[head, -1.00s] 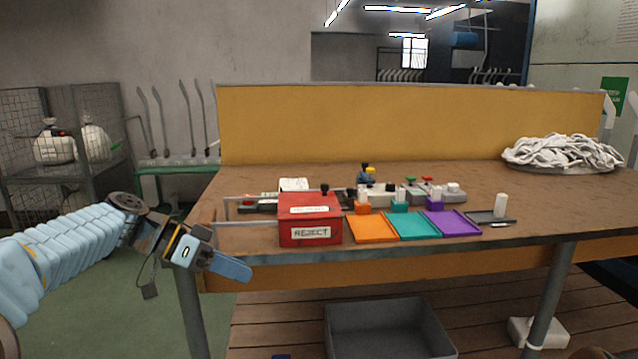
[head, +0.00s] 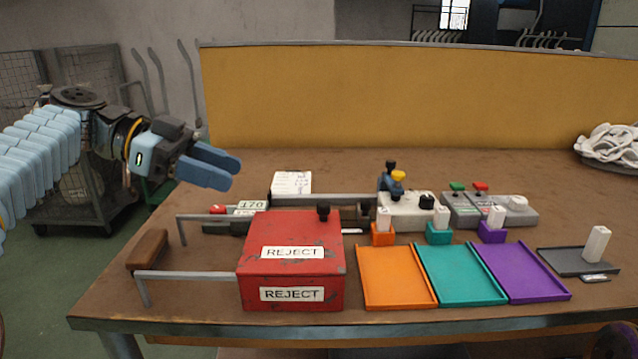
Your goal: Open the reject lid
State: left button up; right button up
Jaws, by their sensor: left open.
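The red reject box (head: 291,294) stands near the front left of the table, with a REJECT label on its front. Its red lid (head: 290,235) is down and carries another REJECT label and a black knob (head: 323,212) near its back right corner. My left gripper (head: 232,172) is open and empty, in the air behind and to the left of the box, above the lid's height in the picture. It is apart from the box. My right gripper is not in view.
Orange (head: 396,278), teal (head: 461,275) and purple (head: 522,272) trays lie right of the box. Control boxes (head: 407,212) stand behind. A yellow panel (head: 400,100) closes the back.

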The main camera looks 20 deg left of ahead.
pick_arm(q)
send_near(320, 204)
jog(key=x, duration=0.8)
jog(key=shift+d, duration=0.1)
grip_shut()
